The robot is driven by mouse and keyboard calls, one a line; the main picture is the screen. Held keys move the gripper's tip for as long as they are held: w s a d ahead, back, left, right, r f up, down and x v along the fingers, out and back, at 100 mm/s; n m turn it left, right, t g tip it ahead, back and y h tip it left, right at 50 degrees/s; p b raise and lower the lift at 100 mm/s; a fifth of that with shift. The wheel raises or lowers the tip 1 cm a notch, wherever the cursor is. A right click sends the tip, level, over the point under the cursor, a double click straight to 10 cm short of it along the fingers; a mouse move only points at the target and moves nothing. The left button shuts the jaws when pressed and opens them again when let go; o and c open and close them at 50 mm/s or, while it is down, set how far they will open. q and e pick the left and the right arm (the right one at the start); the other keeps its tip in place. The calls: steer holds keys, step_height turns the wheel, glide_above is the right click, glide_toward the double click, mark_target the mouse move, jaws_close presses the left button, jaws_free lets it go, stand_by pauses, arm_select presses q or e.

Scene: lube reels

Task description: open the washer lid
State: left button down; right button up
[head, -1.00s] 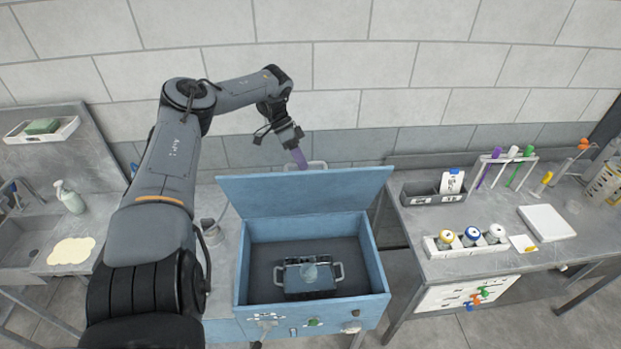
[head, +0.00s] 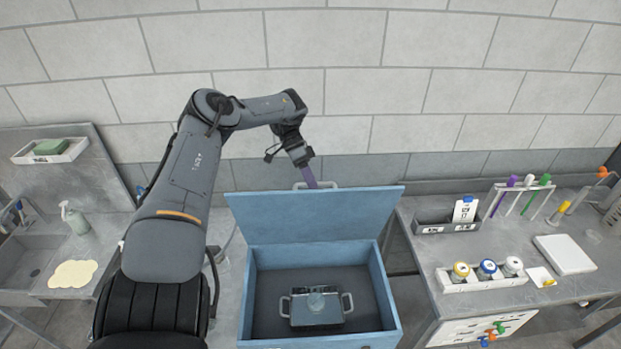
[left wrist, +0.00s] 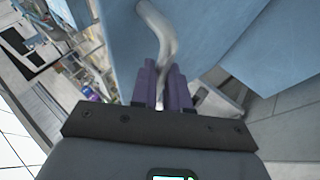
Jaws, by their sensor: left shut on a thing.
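The blue washer's lid (head: 315,217) stands raised at the back of the washer tub (head: 250,290), tilted up and leaning a little back. Its light metal handle (left wrist: 160,35) runs between my left gripper's purple fingers in the left wrist view. My left gripper (head: 309,180) is shut on this handle at the lid's top edge in the head view. Inside the tub sits a grey-blue box (head: 317,308) with two side handles and a round pale piece on top. My right gripper is not in view.
A bench on the right holds a grey bin (head: 445,222), a rack of capped tubes (head: 520,195), several capped jars (head: 487,270) and a white pad (head: 564,254). A sink counter with a soap bottle (head: 75,218) stands at left. A tiled wall is close behind the lid.

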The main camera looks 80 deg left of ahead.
arm_select(q)
steer(key=c, duration=1.5)
jaws_free()
steer(key=shift+s+f, duration=0.45)
steer(key=shift+f, duration=0.35)
steer(key=shift+c, duration=0.2)
steer(key=o, duration=0.4)
steer(key=shift+w+d+f, duration=0.1)
steer(key=shift+d+f, duration=0.05)
steer(key=shift+d, duration=0.15)
steer(key=shift+a, duration=0.1)
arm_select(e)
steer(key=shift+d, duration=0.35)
arm_select(q)
steer(key=shift+r, duration=0.3)
steer(key=shift+b+v, duration=0.8)
steer(key=shift+v, duration=4.65)
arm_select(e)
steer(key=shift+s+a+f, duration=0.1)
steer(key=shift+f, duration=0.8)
